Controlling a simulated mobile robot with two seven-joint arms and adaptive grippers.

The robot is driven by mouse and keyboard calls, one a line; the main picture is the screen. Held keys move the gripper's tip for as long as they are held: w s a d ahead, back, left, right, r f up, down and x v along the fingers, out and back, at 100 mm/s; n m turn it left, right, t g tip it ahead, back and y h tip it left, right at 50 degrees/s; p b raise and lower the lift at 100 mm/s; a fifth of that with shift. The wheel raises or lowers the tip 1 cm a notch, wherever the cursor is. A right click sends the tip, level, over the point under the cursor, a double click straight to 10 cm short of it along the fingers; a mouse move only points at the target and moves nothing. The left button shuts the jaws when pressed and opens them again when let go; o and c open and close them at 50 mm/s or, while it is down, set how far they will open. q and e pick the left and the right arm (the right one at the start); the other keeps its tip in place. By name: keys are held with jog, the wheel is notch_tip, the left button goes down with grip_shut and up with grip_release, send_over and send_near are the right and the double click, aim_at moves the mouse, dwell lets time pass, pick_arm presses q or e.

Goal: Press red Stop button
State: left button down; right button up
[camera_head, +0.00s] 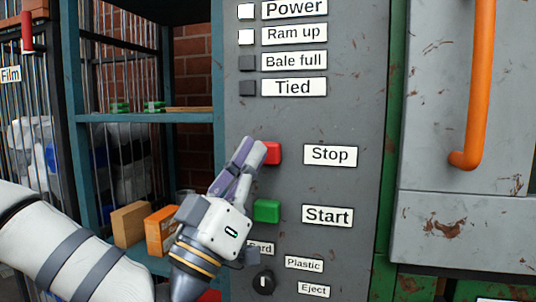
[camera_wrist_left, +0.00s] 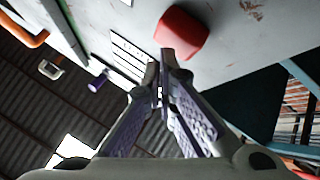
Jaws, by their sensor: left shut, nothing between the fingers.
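The red Stop button (camera_head: 272,153) sticks out of a grey control panel (camera_head: 340,190), left of the "Stop" label (camera_head: 330,155). My left gripper (camera_head: 257,148) is shut and empty, with its fingertips close beside the left side of the button in the head view. In the left wrist view the red button (camera_wrist_left: 182,32) is just beyond the closed fingertips (camera_wrist_left: 163,55). I cannot tell whether they touch it. My right gripper is not in view.
The green Start button (camera_head: 267,210) is below the red one, near my left gripper. A black selector knob (camera_head: 263,282) sits lower. A blue shelf (camera_head: 150,117) with boxes stands left. An orange handle (camera_head: 478,90) is at the right.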

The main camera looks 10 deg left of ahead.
pick_arm(q)
jog(key=shift+w, duration=0.55)
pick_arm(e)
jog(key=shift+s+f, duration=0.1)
pick_arm(q)
jog(key=shift+s, duration=0.1)
dwell(0.3)
jog(key=shift+s+p, duration=0.35)
jog(key=shift+s, duration=0.65)
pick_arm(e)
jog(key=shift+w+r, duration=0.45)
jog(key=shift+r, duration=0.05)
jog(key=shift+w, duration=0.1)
pick_arm(q)
jog(key=s+p, duration=0.2)
jog(key=s, duration=0.4)
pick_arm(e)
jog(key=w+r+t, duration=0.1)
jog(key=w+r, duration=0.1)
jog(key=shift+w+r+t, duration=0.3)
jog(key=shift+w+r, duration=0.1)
